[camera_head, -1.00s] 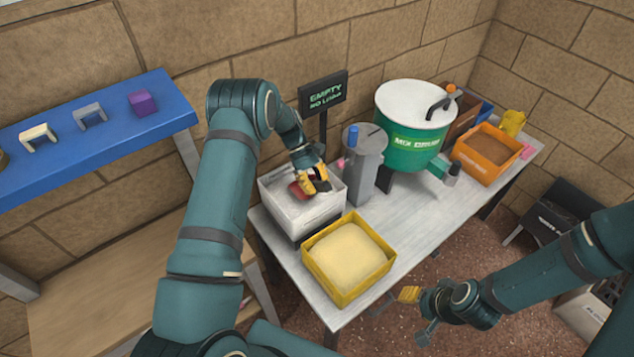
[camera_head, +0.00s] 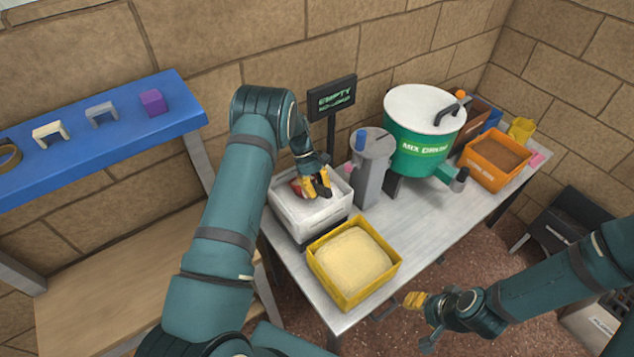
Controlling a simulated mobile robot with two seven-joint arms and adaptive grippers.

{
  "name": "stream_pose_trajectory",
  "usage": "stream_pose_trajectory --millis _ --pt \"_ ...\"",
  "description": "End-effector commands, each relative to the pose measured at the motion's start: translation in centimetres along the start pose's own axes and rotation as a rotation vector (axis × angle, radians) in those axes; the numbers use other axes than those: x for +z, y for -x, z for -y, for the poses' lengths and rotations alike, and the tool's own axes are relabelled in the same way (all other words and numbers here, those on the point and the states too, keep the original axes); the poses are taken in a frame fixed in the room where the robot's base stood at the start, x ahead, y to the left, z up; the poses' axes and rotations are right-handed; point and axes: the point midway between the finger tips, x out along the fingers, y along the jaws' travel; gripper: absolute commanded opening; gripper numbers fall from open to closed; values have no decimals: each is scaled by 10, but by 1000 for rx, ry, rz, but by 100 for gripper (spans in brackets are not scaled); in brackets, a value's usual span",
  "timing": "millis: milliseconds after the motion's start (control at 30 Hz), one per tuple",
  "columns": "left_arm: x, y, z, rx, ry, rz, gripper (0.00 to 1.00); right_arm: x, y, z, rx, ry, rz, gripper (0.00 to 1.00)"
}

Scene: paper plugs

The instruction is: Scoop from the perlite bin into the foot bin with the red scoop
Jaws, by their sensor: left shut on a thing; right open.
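My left gripper (camera_head: 318,186) is shut on the red scoop (camera_head: 296,187), over the white bin (camera_head: 322,226) at the table's left end. The scoop is mostly hidden by the fingers; I cannot tell whether it touches the white material or holds any. This bin looks like the perlite bin, though its label is unreadable. I cannot tell which container is the foot bin. A yellow bin (camera_head: 321,285) of pale material stands in front, and an orange bin (camera_head: 476,173) of brown material stands at the far right. My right gripper (camera_head: 413,302) is open and empty by the table's front edge.
A grey cylindrical stand (camera_head: 371,175) and the green mix drum (camera_head: 418,150) stand behind and right of the white bin. A black sign (camera_head: 332,97) rises behind it. The blue shelf (camera_head: 90,150) is at left. The table's middle (camera_head: 425,215) is clear.

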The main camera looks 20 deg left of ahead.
Motion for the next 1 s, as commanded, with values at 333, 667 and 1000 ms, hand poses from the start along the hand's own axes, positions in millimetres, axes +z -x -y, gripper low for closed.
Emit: stream_pose_trajectory --millis 333,667,1000 --pt "12 -16 0 0 -2 -106 0 -2 23 7 -4 0 1 47" --pt "0 -11 0 2 1 -106 0 -1 8 2 -2 0 1 47" --pt "20 18 0 1 -1 -105 0 -3 28 9 -5 -1 1 47"
